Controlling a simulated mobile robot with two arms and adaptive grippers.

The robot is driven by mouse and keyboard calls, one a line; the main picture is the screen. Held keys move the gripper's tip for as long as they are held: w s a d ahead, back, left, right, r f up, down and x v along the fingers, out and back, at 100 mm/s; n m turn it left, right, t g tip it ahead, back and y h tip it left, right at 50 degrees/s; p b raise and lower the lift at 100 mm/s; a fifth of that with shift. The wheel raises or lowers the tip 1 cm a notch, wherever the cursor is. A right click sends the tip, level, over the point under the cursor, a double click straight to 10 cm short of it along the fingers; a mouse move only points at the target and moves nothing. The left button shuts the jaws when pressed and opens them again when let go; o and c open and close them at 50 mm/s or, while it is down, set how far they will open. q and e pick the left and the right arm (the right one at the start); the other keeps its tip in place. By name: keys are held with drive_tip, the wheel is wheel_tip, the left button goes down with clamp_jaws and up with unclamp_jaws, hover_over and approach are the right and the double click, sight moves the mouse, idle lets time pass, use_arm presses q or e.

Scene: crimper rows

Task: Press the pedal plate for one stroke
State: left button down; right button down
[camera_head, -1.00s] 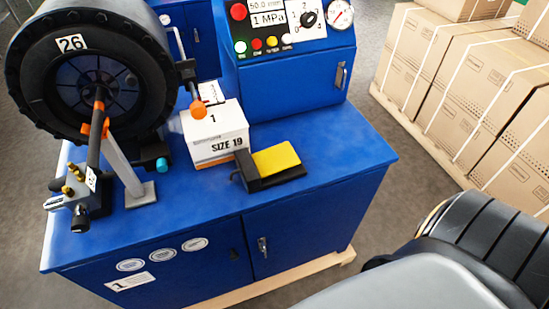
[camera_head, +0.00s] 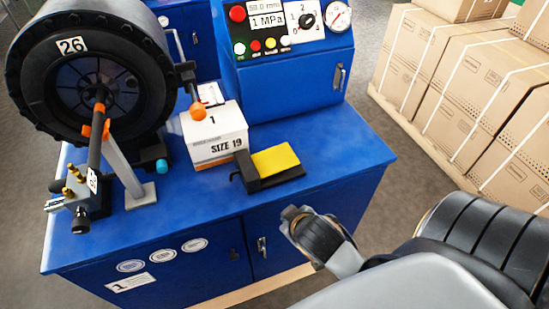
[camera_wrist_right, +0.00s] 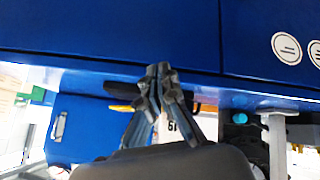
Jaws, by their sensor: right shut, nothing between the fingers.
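The pedal plate (camera_head: 275,160) is a yellow pad on a black base, lying on the blue bench top near its front edge. In the right wrist view only a sliver of yellow (camera_wrist_right: 122,108) shows beside the fingers, the rest being hidden. My right gripper (camera_wrist_right: 158,72) is shut and empty, its fingertips together. In the head view the end of my right arm (camera_head: 320,236) is in front of the bench, below and right of the pedal, apart from it. My left gripper is not in view.
A white SIZE 19 box (camera_head: 214,133) stands just left of the pedal. The big black crimper head (camera_head: 28,75) and a small fitting stand (camera_head: 125,165) are further left. The control panel (camera_head: 290,75) rises behind. Cartons (camera_head: 450,75) are stacked at the right.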

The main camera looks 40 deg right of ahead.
drive_tip(key=w+d+r+n+t, duration=0.1)
drive_tip(key=w+r+n+t, duration=0.1)
drive_tip(key=w+r+t, duration=0.35)
drive_tip(key=w+r+n+t, duration=0.1)
drive_tip(key=w+r+t, duration=0.15)
drive_tip(key=r, duration=0.55)
drive_tip(key=w+d+r+n+t, duration=0.1)
drive_tip(key=w+r+n+t, duration=0.2)
drive_tip(key=r, duration=0.4)
drive_tip(key=w+a+r+n+y, duration=0.2)
drive_tip(key=a+r+n+y, duration=0.7)
drive_tip(key=n+y, duration=0.55)
wheel_tip(320, 180, down, 10)
drive_tip(key=w+n+g+h, duration=0.1)
drive_tip(key=n+g+h, duration=0.1)
drive_tip(key=n+g, duration=0.75)
drive_tip(key=w+d+f+h, duration=0.1)
drive_tip(key=d+f+h, duration=0.1)
drive_tip(key=d, duration=0.4)
drive_tip(key=d+f+h, duration=0.2)
drive_tip(key=d+h, duration=0.3)
drive_tip(key=d, duration=0.2)
drive_tip(key=shift+w+f+g, duration=0.3)
drive_tip(key=shift+w+g, duration=0.1)
drive_tip(key=shift+g, duration=0.05)
